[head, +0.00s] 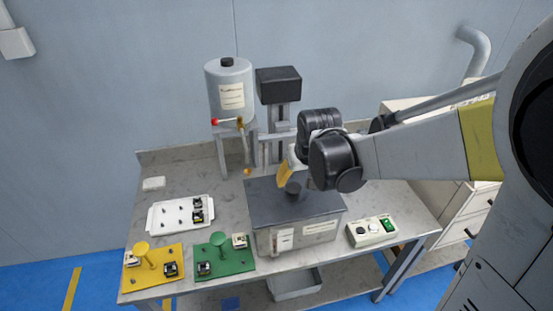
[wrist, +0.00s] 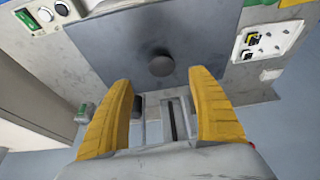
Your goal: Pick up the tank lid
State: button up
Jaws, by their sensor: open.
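The tank lid (head: 265,206) is a flat dark grey plate with a round dark knob (head: 293,188) on top. It lies on the metal tank (head: 320,233) in the middle of the bench. My gripper (head: 283,172) is over the back part of the lid, partly hidden by my wrist. In the wrist view my gripper (wrist: 164,105) is open, with two yellow fingers spread wide and nothing between them. The lid (wrist: 110,45) fills the upper middle there, and its knob (wrist: 161,64) lies ahead of the gap between the fingertips, apart from both.
A grey cylinder (head: 230,90) on a stand and a dark-headed column (head: 278,85) rise behind the tank. A white tray (head: 160,217), a yellow board (head: 135,283) and a green board (head: 222,267) lie left. A control box (head: 371,231) sits right.

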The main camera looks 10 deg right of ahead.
aim_at(294, 187)
jog(key=b+x, duration=0.3)
jog(key=x, duration=0.4)
jog(key=shift+a+f, duration=0.15)
jog(key=shift+f, duration=0.05)
jog(key=shift+s+r, duration=0.1)
jog(key=shift+r, duration=0.05)
jog(key=shift+c, duration=0.3)
grip_shut()
